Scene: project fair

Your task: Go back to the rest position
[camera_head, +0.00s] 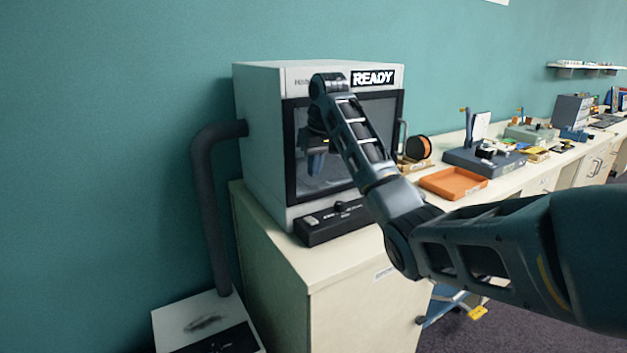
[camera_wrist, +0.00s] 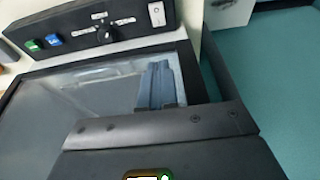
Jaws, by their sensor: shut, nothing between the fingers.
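My gripper (camera_head: 316,170) hangs in front of the glass door (camera_head: 335,120) of a grey box-shaped machine (camera_head: 262,140) with a READY sign (camera_head: 373,78). My arm reaches in from the right and its wrist partly covers the door. The gripper's blue-grey fingers (camera_wrist: 158,75) are together and hold nothing. In the wrist view they stand over the door pane (camera_wrist: 95,95). The door looks shut. I cannot tell exactly how far the fingertips are from the glass.
A black control panel (camera_head: 325,225) with buttons, a knob and a switch sits below the door; it also shows in the wrist view (camera_wrist: 75,38). A dark hose (camera_head: 205,200) runs down the left. An orange tray (camera_head: 453,183), a spool (camera_head: 418,147) and a long cluttered bench lie right.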

